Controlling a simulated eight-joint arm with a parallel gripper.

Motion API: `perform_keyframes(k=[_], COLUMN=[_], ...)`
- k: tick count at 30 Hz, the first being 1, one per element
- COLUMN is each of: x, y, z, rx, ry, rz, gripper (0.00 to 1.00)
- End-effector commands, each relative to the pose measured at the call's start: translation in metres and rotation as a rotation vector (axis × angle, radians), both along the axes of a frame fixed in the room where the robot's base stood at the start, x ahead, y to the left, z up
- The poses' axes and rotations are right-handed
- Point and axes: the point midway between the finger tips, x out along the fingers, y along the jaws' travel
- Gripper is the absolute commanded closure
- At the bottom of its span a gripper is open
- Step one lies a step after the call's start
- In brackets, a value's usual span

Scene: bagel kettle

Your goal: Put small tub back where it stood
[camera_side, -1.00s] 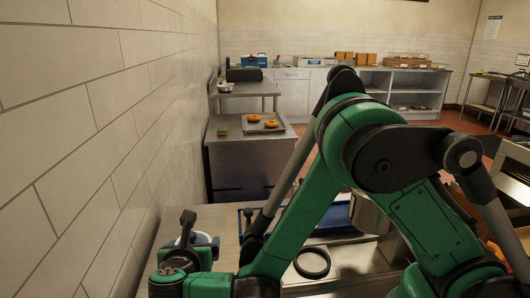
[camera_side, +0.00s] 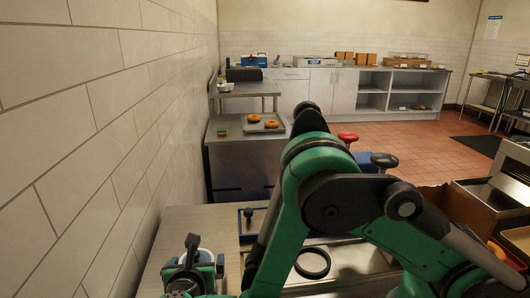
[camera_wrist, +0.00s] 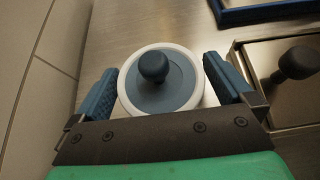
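The small tub (camera_wrist: 178,98) is round, with a white rim and a blue-grey lid with a dark round knob. In the wrist view it sits between the two blue finger pads of my gripper (camera_wrist: 160,78), which lie close against its left and right sides. In the side view my gripper (camera_side: 196,262) is at the bottom left, over the near end of the steel counter, and the tub's white rim (camera_side: 205,256) shows partly behind it. The tub's underside is hidden, so I cannot tell whether it touches the counter.
A blue-edged tray (camera_wrist: 262,10) and a steel pan with a dark knob (camera_wrist: 296,62) lie right of the tub. The tiled wall (camera_wrist: 40,60) is close on the left. A black ring (camera_side: 312,263) lies on the steel surface. An open cardboard box (camera_side: 450,205) stands at right.

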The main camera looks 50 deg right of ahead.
Motion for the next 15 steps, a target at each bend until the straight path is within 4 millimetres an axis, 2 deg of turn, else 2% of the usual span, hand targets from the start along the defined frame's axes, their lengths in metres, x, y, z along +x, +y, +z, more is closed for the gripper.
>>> perform_keyframes(k=[5, 7, 15], x=[0.000, -0.005, -0.042], y=[0.000, 0.006, 0.043], z=[0.003, 0.007, 0.036], rx=[0.000, 0.000, -0.001], ry=[0.000, 0.000, 0.001], rz=[0.000, 0.004, 0.008], gripper=[0.00, 0.00, 0.00])
